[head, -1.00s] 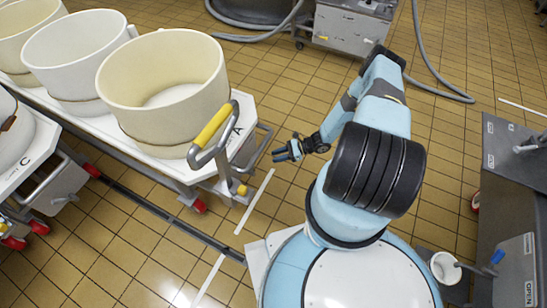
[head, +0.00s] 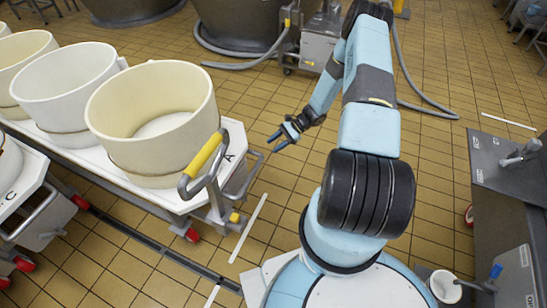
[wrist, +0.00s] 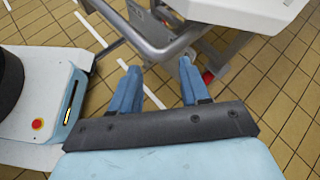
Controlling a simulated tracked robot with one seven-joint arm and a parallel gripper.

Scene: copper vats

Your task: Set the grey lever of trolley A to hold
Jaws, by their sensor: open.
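Trolley A (head: 231,140) stands left of my gripper in the head view, a white-topped trolley with an "A" on its near corner. A grey bracket with a yellow grip (head: 204,158) rises from its end, and a grey tube loop (head: 247,178) sticks out below the top. I cannot clearly pick out the grey lever or its setting. My gripper (head: 283,134) is open and empty, in the air just right of the trolley's end. In the wrist view, its two blue fingers (wrist: 158,68) are apart, with the trolley's grey tube (wrist: 150,48) just beyond them.
Large cream tubs (head: 150,115) stand on the trolley. Another trolley, marked C (head: 20,188), is at the left edge. A grey bench (head: 500,205) and a white bucket (head: 444,287) are at the right.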

